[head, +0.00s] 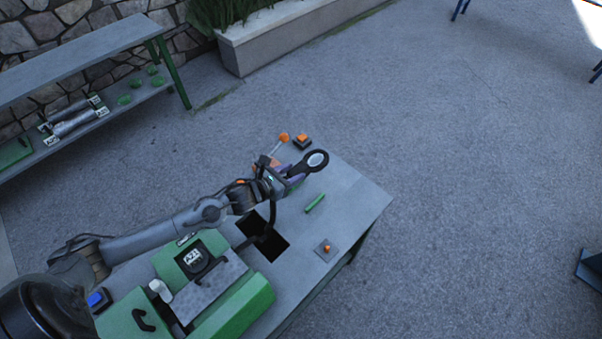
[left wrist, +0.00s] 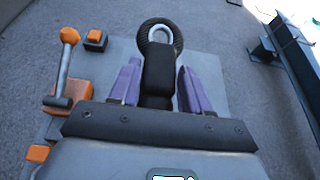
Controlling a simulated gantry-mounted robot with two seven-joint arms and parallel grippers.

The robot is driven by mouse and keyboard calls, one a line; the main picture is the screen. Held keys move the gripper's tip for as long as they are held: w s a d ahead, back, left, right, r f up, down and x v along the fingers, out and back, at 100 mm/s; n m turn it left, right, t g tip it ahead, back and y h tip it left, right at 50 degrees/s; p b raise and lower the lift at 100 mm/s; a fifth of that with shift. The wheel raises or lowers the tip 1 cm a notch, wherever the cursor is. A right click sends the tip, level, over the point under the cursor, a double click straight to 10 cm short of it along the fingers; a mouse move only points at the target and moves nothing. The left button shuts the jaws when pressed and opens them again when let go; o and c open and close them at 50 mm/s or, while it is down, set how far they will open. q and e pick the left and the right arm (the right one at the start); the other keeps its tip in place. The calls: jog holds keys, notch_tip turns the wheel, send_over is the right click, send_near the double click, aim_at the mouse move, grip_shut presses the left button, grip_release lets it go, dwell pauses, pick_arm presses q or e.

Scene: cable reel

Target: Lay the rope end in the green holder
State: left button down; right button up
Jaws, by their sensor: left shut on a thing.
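My left gripper (head: 288,174) is held over the far part of the grey table (head: 352,205). Its purple fingers are shut on the black rope end (head: 315,160), which has a round eye with a pale metal ring. In the left wrist view the rope end (left wrist: 160,40) sits between the fingers, its eye pointing away from the gripper. The dark rope (head: 273,215) runs from below the gripper down to a dark square opening in the table. The green holder (head: 314,203) is a small green strip on the table, apart from the rope end, below and right of the gripper. My right gripper is not in view.
An orange-knobbed lever (left wrist: 66,65) and an orange button (head: 303,140) stand at the table's far edge. Another orange button (head: 326,248) is near the right edge. The green machine (head: 235,300) fills the near end. A shelf bench (head: 85,55) stands at upper left.

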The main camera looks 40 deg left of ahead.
pick_arm(q)
jog(key=shift+a+f+b, duration=0.15)
jog(key=shift+f+b, duration=6.35)
jog(key=shift+f, duration=1.3)
jog(key=shift+c, duration=2.2)
grip_release()
jog(key=shift+f, duration=0.15)
